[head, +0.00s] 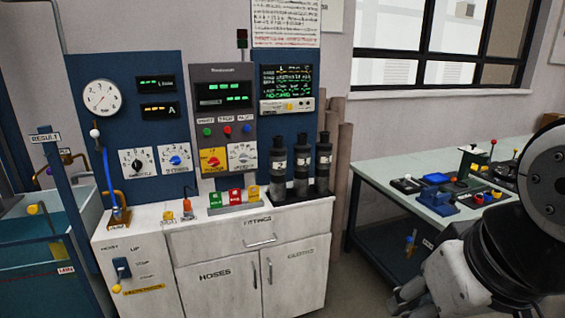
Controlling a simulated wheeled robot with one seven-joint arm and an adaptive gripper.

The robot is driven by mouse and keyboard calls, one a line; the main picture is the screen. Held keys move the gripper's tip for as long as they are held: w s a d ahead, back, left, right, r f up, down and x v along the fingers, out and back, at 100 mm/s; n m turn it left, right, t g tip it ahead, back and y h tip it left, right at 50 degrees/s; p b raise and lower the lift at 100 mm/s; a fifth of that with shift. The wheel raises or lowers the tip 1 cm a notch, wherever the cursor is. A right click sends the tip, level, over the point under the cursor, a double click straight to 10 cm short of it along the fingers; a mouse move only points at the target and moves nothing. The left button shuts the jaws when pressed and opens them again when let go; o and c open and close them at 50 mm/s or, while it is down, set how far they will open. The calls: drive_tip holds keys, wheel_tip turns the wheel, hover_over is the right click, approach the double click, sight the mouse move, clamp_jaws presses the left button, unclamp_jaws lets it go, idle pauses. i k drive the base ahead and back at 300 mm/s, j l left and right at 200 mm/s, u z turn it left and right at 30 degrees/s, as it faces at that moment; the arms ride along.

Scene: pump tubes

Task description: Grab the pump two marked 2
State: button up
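Three dark cylindrical pumps stand upright in a row on the right end of the white cabinet top: a left one (278,178), a middle one (301,172) and a right one (323,168). Each has a narrower neck and a small pale label. The left label looks like a 2, but the labels are too small to read surely. My gripper (402,299) is at the lower right, partly cut by the bottom edge. It is low in front of the green-topped table and well apart from the pumps. Whether its fingers are open or shut is unclear.
The green-topped table (385,168) holds small tools. Floor shows between cabinet and table.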

sight(277, 153)
drive_tip(key=i+j, duration=0.15)
drive_tip(key=i, duration=1.05)
drive_tip(key=i+j+u, duration=0.15)
drive_tip(key=i, duration=1.05)
